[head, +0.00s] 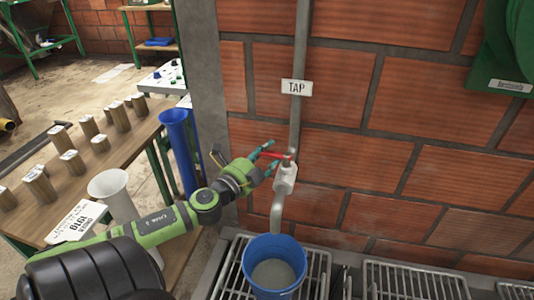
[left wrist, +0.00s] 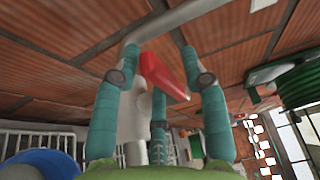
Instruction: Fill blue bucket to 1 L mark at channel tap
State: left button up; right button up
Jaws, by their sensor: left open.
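The blue bucket (head: 253,265) stands upright on a metal grate, under the spout of the tap (head: 285,180). A greyish surface shows inside it; I cannot tell if it is water or the bottom. No 1 L mark is readable. The tap has a red lever handle (head: 273,155). My left gripper (head: 266,160) is open at the handle. In the left wrist view the red handle (left wrist: 160,75) lies between the spread teal fingers, which are not closed on it. The bucket's blue edge (left wrist: 40,163) shows at lower left there. My right gripper is not in view.
A brick wall (head: 380,150) stands behind the tap, with a TAP sign (head: 296,87). More grates (head: 415,280) run right along the channel. A wooden table (head: 100,170) with several wooden cylinders is at left, near a tall blue tube (head: 178,150).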

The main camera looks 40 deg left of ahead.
pick_arm(q)
jog(key=shift+w, duration=0.1)
grip_shut()
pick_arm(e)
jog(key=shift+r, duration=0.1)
